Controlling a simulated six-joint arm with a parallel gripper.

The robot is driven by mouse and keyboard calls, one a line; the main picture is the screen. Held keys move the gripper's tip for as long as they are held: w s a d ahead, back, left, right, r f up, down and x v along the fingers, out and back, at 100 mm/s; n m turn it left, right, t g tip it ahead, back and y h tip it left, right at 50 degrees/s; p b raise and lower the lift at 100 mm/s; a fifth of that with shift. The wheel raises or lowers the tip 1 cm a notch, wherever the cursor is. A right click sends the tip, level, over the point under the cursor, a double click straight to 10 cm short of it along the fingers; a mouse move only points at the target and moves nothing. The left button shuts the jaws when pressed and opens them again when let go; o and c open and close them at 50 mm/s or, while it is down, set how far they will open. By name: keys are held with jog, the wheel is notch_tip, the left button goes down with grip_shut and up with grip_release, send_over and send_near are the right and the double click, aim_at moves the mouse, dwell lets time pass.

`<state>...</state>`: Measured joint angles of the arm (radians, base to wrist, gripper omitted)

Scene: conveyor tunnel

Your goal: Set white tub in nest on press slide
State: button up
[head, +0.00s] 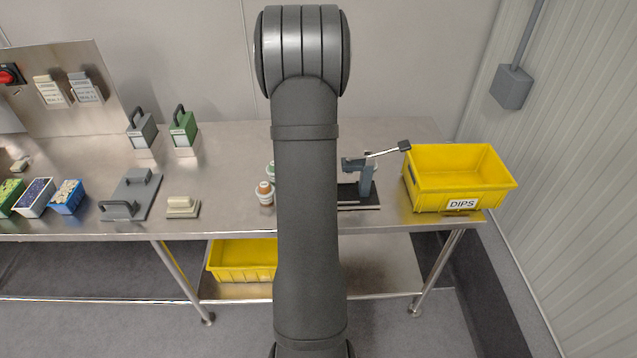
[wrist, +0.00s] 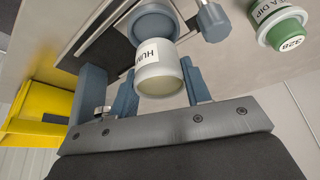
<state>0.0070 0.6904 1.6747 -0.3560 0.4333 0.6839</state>
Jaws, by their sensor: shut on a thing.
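The white tub (wrist: 160,68), with a label reading "HUM", is between the fingers of my gripper (wrist: 158,78) in the wrist view. The gripper is shut on it. A round blue-grey part of the press (wrist: 152,22), perhaps the nest, lies directly beyond the tub, above a dark slide base (wrist: 100,42). I cannot tell whether the tub touches it. In the head view the press (head: 364,178) stands on the bench just right of my arm. My gripper and the held tub are hidden behind the arm there.
A green-and-white tub (wrist: 284,28) stands to the right in the wrist view. Stacked tubs (head: 265,193) stand left of my arm. The yellow DIPS bin (head: 460,188) is right of the press, whose lever (head: 385,152) points towards it. A beige block (head: 182,207) lies farther left.

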notch_tip(320, 180, down, 4)
jog(key=shift+r, duration=0.1)
jog(key=shift+s, duration=0.1)
jog(key=shift+s+f, duration=0.15)
jog(key=shift+f, duration=0.5)
jog(key=o, duration=1.3)
jog(key=shift+r, duration=0.4)
jog(key=shift+o, duration=0.4)
jog(key=v, duration=1.2)
jog(key=shift+w+r, duration=0.25)
